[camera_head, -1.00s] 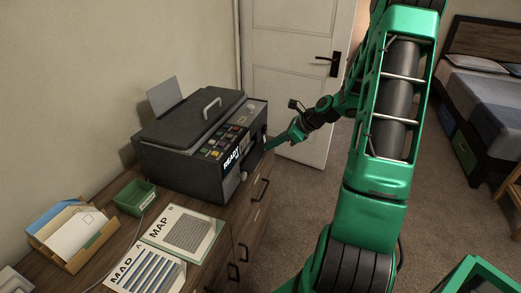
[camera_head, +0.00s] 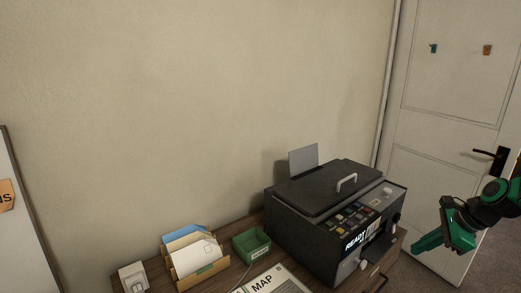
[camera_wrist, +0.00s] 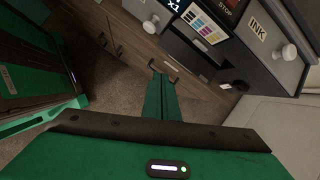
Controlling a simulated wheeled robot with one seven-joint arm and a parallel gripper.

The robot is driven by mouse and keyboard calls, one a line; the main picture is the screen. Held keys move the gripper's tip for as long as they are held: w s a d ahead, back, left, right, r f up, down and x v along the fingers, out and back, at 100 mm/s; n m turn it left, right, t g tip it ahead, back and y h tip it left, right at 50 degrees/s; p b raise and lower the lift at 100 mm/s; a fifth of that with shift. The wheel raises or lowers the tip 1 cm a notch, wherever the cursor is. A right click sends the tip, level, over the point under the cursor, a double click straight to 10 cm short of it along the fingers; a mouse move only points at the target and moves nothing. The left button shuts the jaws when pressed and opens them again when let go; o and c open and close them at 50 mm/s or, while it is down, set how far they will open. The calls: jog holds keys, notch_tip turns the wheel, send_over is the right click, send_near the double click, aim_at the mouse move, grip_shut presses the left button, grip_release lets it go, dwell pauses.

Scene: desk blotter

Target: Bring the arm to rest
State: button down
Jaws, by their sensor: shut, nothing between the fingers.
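My gripper (camera_head: 430,243) is at the right edge of the head view, to the right of the dark printer and in front of the door. In the wrist view its green fingers (camera_wrist: 161,97) lie together with nothing between them. They are over the carpet, apart from the wooden drawers and the printer. Most of my arm is outside the head view.
The printer (camera_head: 325,215) stands on the wooden desk (camera_head: 222,255). The door (camera_head: 440,130) has a dark handle (camera_head: 491,157). Carpet (camera_wrist: 110,107) is clear below the fingers.

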jog(key=s+a+r+n+g+h, duration=0.1)
jog(key=s+a+r+n, duration=0.1)
jog(key=s+n, duration=0.2)
jog(key=s+a+r+n+g+h, duration=0.1)
jog(key=s+a+r+n+g, duration=0.1)
jog(key=s+n, duration=0.3)
jog(key=s+r, duration=0.1)
jog(key=s, duration=0.2)
jog(key=shift+s+h, duration=0.25)
jog(key=shift+h, duration=0.15)
jog(key=c, duration=2.4)
grip_release()
jog(key=s+a+r+n, duration=0.1)
jog(key=s+n, duration=0.1)
jog(key=s, duration=0.2)
jog(key=s+a+r+n+g, duration=0.1)
jog(key=s+n, duration=0.2)
jog(key=s, duration=0.1)
jog(key=s+a+r+n, duration=0.1)
jog(key=s+n, duration=0.1)
jog(key=s, duration=0.2)
jog(key=shift+s+n+g+h, duration=0.25)
jog(key=shift+n+g+h, duration=0.05)
jog(key=shift+c, duration=0.2)
jog(key=o, duration=1)
jog(key=shift+s, duration=0.25)
jog(key=c, duration=0.3)
